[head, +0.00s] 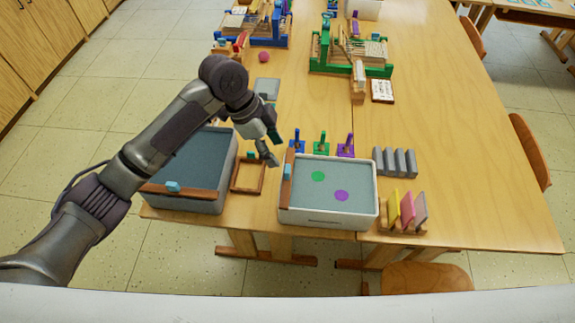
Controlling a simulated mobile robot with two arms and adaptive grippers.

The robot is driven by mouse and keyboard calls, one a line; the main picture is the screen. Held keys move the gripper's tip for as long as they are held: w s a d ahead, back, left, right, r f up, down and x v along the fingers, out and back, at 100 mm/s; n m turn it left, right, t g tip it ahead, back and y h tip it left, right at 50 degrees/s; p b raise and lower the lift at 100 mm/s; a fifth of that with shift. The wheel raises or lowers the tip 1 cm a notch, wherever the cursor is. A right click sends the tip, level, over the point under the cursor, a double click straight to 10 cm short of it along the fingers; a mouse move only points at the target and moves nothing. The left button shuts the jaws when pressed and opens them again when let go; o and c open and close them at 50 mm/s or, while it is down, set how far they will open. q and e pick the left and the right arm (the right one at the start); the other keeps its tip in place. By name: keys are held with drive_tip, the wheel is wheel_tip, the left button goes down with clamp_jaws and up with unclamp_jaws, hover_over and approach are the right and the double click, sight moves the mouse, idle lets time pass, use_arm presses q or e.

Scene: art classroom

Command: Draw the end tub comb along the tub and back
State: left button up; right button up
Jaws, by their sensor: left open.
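Two marbling tubs stand near the table's front edge. The right tub (327,219) is white, with grey liquid carrying a green spot (318,176) and a purple spot (341,196). A wooden comb (284,196) with a blue handle (287,172) lies across its left end. The left tub (192,204) holds dark blue-grey liquid, and a second wooden comb (203,194) with a blue handle (172,186) lies along its front side. My left gripper (272,146) is open and empty, above and just left of the right tub's comb, apart from it. My right gripper is out of view.
A small wooden frame (249,190) lies between the tubs. Blue, green and purple tools (321,145) stand behind the right tub. Grey blocks (394,163) and a rack of coloured pieces (403,226) stand to its right. Looms (350,50) are further back. The table's right side is clear.

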sight(287, 169)
use_arm(q)
drive_tip(key=p+x, duration=0.1)
drive_tip(key=x, duration=0.7)
drive_tip(key=shift+d+f, duration=0.15)
drive_tip(key=shift+f, duration=0.1)
clamp_jaws()
